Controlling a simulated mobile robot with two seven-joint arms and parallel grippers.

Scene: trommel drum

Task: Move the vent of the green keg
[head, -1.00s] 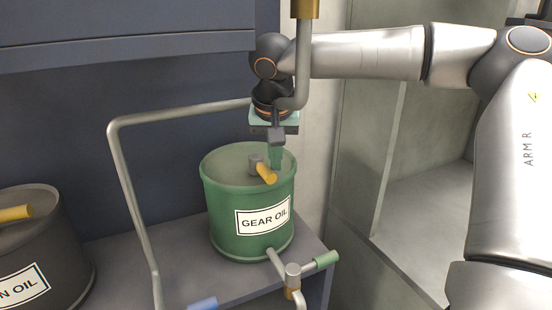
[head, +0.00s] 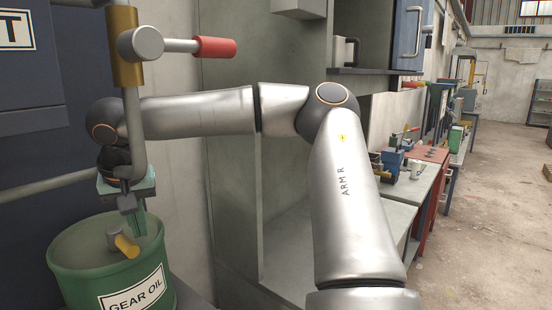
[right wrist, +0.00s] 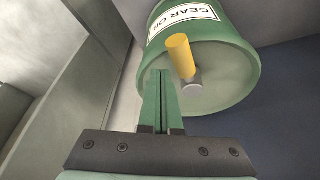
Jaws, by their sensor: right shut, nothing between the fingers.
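The green keg (head: 75,265), labelled GEAR OIL, stands at the lower left of the head view, cut off by the bottom edge. Its vent (head: 126,246), a yellow handle on a grey stub, sits on the lid. In the right wrist view the vent (right wrist: 180,58) lies across the lid of the keg (right wrist: 235,75), its yellow end reaching the rim near the label. My right gripper (head: 141,226) points down beside the vent, with nothing held. In the right wrist view its green fingers (right wrist: 160,80) are together, just left of the handle. My left gripper is out of view.
A grey pipe with a brown collar (head: 127,62) and a red-handled valve (head: 213,47) hangs directly in front of my right wrist. A grey cabinet (head: 235,190) stands behind my right arm. Benches with tools and open floor (head: 490,240) lie to the right.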

